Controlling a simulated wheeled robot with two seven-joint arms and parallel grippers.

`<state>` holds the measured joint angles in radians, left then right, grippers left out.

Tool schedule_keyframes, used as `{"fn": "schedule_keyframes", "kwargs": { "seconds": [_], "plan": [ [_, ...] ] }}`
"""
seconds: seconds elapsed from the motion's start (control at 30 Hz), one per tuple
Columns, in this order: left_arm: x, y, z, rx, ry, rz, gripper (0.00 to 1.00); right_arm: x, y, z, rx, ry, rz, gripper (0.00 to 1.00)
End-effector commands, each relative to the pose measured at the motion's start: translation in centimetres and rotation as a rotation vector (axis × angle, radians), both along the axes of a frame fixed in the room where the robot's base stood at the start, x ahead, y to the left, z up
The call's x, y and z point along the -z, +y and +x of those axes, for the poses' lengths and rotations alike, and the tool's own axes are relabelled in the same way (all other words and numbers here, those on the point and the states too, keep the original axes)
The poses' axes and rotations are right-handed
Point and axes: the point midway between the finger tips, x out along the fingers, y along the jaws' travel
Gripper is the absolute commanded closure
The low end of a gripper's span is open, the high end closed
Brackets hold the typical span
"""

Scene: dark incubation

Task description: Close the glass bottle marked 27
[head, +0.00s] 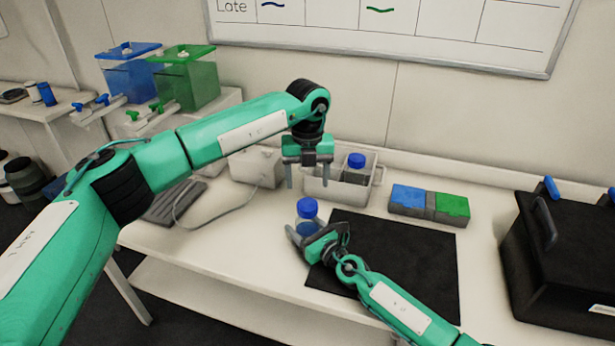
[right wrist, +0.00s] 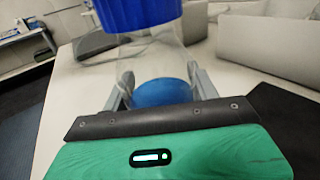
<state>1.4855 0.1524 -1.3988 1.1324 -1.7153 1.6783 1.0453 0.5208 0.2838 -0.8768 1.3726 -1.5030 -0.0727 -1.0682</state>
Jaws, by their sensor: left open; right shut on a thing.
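A glass bottle with a blue cap (head: 307,208) stands at the left edge of the dark mat; no number on it is readable. It also shows in the right wrist view as clear glass (right wrist: 155,60) with blue contents and a blue cap (right wrist: 138,12) on top. My right gripper (head: 304,236) is shut around the bottle's lower body, with a finger on each side. My left gripper (head: 308,176) is open and empty, pointing down above and behind the bottle. A second blue-capped bottle (head: 356,162) stands in the white rack at the back.
The white rack (head: 325,190) stands behind the bottle. A dark mat (head: 400,260) lies mostly clear. A blue and green block pair (head: 429,204) lies behind it. A black box (head: 560,260) stands at right. Blue and green tanks (head: 187,82) stand at back left.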

Motion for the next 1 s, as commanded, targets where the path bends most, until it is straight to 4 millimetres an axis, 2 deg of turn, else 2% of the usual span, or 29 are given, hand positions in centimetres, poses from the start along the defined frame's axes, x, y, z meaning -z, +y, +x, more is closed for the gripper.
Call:
{"fn": "schedule_keyframes", "kwargs": {
  "seconds": [0.17,0.6,0.77,1.0],
  "plan": [
    [1.0,0.0,0.0,0.001,0.001,0.0,0.35,0.0,0.0,0.0,0.0,0.001,-0.001,1.0],
    [7.1,0.0,0.0,0.002,0.002,0.0,0.35,0.0,0.0,0.0,0.0,0.001,-0.001,1.0],
    [8.0,0.0,0.0,0.001,0.0,0.0,0.35,0.0,0.0,0.0,0.0,0.001,-0.001,1.0],
    [8.0,0.0,0.0,0.001,0.0,0.0,0.35,0.0,0.0,0.0,0.0,0.001,-0.001,1.0]
  ]
}}
